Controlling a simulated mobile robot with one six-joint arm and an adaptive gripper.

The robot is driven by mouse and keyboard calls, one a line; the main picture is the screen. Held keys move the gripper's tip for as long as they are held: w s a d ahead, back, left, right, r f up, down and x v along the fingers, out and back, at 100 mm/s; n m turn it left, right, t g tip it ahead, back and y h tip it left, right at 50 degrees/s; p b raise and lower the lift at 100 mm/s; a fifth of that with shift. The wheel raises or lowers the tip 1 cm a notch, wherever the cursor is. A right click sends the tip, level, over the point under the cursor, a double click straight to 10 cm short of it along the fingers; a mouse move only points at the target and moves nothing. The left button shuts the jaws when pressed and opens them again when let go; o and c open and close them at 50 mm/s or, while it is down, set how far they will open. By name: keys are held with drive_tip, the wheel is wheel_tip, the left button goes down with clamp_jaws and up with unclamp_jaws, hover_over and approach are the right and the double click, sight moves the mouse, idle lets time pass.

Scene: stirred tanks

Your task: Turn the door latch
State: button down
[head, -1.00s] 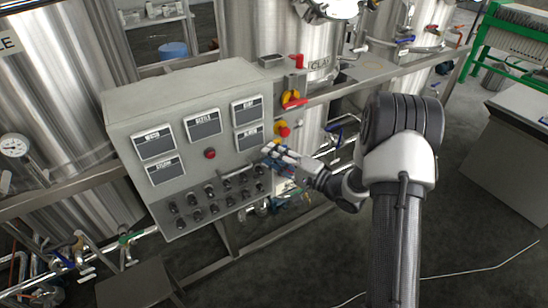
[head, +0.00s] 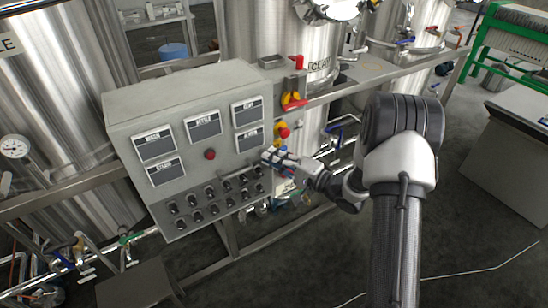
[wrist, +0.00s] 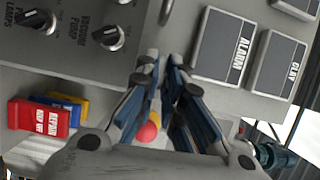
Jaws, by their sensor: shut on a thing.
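The grey control cabinet (head: 187,108) fills the middle of the head view. My gripper (head: 267,155) is at the right edge of its front, below the label plates and beside the knobs. In the wrist view my gripper (wrist: 166,66) has its two blue-lined fingers nearly together at the cabinet face. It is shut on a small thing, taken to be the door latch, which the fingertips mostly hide. How far the latch is turned cannot be told. A curved metal piece (wrist: 166,11) shows just beyond the fingertips.
Black selector knobs (wrist: 110,38) and label plates (wrist: 222,45) flank the fingers. Red, blue and yellow tags (wrist: 40,117) hang close by. A red emergency button (head: 283,132) and a red-yellow switch (head: 294,99) sit right of the cabinet. Steel tanks (head: 262,45) stand behind.

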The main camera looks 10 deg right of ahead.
drive_tip(key=shift+r, duration=0.1)
drive_tip(key=n+h, duration=0.2)
drive_tip(key=n, duration=0.2)
drive_tip(key=n+h, duration=0.3)
drive_tip(key=n, duration=0.1)
drive_tip(key=a+n+h+b, duration=0.1)
drive_tip(key=n+h, duration=0.1)
drive_tip(key=n, duration=0.3)
drive_tip(key=shift+s+r, duration=0.15)
drive_tip(key=shift+r, duration=0.15)
idle(0.3)
idle(0.3)
drive_tip(key=shift+r, duration=0.1)
drive_tip(key=c, duration=1.7)
unclamp_jaws()
drive_tip(key=shift+g, duration=0.3)
